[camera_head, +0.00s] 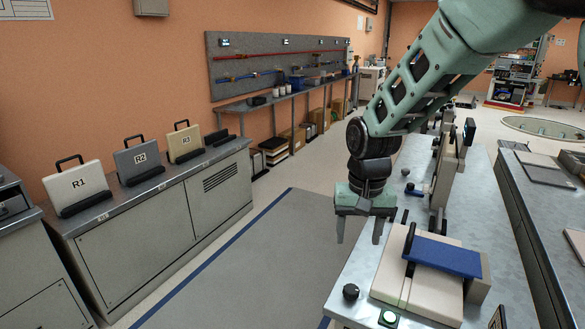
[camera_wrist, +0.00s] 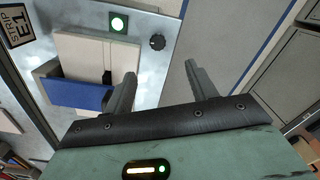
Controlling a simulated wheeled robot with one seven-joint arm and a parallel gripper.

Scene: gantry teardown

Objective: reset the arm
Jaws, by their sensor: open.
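My gripper (camera_head: 359,228) is at the end of the green arm, pointing down beside the left edge of the metal bench (camera_head: 345,283). Its two fingers are apart with nothing between them. In the wrist view my gripper (camera_wrist: 157,90) is also open and empty, with the bench edge and the floor behind it. On the bench, right of the gripper, a cream block (camera_head: 391,268) carries a blue plate (camera_head: 447,256). These also show in the wrist view as a cream block (camera_wrist: 85,55) and a blue plate (camera_wrist: 75,95).
A black knob (camera_head: 350,292) and a lit green button (camera_head: 388,318) sit at the bench's near end. Upright fixtures (camera_head: 447,160) stand farther along it. A left cabinet (camera_head: 150,235) holds panels R1 (camera_head: 80,187), R2 (camera_head: 138,160) and R3 (camera_head: 185,142). The grey floor mat (camera_head: 250,260) between is clear.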

